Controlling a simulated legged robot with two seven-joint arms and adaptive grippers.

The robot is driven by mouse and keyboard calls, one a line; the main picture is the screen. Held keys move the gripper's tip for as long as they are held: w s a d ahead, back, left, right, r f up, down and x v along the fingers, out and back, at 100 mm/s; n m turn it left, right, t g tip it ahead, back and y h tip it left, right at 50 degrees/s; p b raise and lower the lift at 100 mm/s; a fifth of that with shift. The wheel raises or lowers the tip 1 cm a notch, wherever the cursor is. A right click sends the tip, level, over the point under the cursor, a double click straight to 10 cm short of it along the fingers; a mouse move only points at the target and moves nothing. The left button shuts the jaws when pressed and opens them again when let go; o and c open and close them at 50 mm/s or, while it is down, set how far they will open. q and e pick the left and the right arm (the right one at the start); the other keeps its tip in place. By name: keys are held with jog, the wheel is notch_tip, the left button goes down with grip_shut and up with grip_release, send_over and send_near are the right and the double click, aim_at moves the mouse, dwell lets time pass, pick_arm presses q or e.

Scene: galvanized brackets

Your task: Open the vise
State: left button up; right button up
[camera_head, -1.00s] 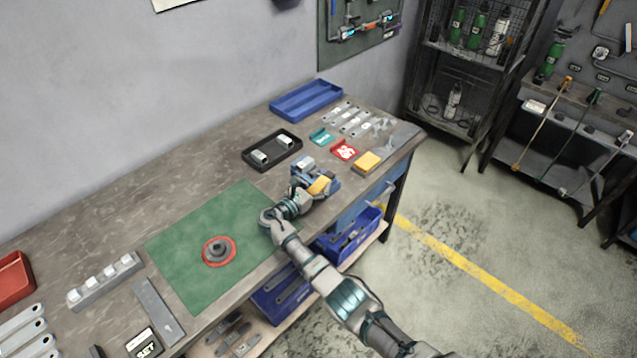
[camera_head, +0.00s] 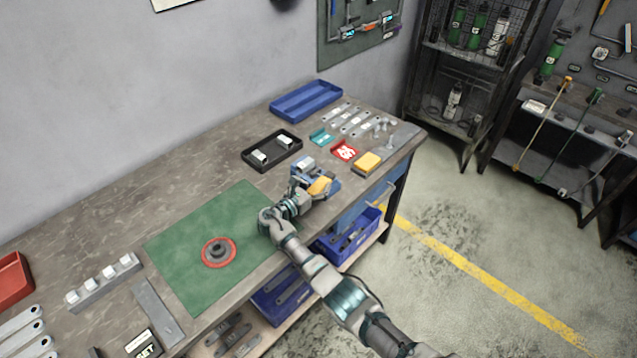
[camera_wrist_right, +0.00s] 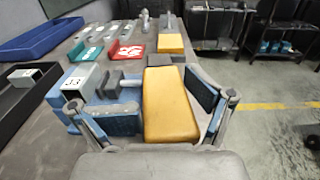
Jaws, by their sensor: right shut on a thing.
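The vise (camera_head: 301,169) is a small blue and grey device on the bench, right of the green mat. My right gripper (camera_head: 300,197) is at the near side of the vise. It is shut on a yellow block (camera_wrist_right: 168,105), which sits between its two blue-padded fingers; this block also shows in the head view (camera_head: 319,186). I cannot tell whether the block is joined to the vise. The gripper partly hides the vise. My left gripper is out of view.
A second yellow block (camera_head: 367,162), a red tray (camera_head: 345,150) and a teal tray (camera_head: 322,138) lie beyond the vise. A black tray (camera_head: 248,152) is to its left. The green mat (camera_head: 190,245) holds a red-rimmed round part (camera_head: 218,252).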

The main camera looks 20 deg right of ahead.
jog(key=shift+s+d+f, duration=0.1)
jog(key=shift+d+f, duration=0.1)
jog(key=shift+f, duration=0.3)
jog(key=o, duration=1.1)
